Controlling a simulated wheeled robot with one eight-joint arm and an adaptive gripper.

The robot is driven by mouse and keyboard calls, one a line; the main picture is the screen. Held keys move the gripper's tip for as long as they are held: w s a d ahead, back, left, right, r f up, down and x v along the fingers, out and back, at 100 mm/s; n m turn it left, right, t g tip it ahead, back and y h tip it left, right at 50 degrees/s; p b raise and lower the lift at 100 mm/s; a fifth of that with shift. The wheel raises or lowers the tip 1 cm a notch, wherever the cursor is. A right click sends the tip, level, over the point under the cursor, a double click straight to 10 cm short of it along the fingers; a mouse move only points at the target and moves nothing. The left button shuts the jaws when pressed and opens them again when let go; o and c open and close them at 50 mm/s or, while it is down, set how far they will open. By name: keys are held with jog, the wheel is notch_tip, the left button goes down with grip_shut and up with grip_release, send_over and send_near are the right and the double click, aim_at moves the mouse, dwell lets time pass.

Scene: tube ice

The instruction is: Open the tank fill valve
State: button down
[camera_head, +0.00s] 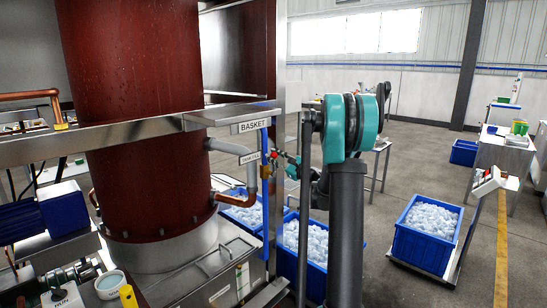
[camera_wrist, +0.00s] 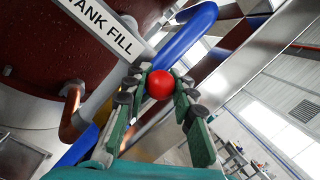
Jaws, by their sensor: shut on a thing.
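The tank fill valve's red ball knob (camera_wrist: 159,84) sits between the green fingers of my gripper (camera_wrist: 158,98) in the wrist view. The fingers are shut on it from both sides. The knob looks small and partly covered by the gripper in the head view. A white label reading TANK FILL (camera_wrist: 103,26) is on the grey pipe beside it; the label also shows in the head view (camera_head: 249,157). The valve body and most of its handle are hidden behind the knob and fingers. A blue pipe (camera_wrist: 184,35) passes behind the knob.
The large dark red tank (camera_head: 140,140) stands left of my arm, with a copper pipe (camera_head: 238,202) at its side. A steel ledge labelled BASKET (camera_head: 190,121) is above the valve. Blue crates of ice, such as one on the right (camera_head: 421,248), stand on the floor.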

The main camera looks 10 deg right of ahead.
jog(key=c, duration=1.2)
grip_release()
jog(key=shift+d, duration=0.1)
jog(key=v, duration=1.2)
jog(key=shift+f, duration=0.1)
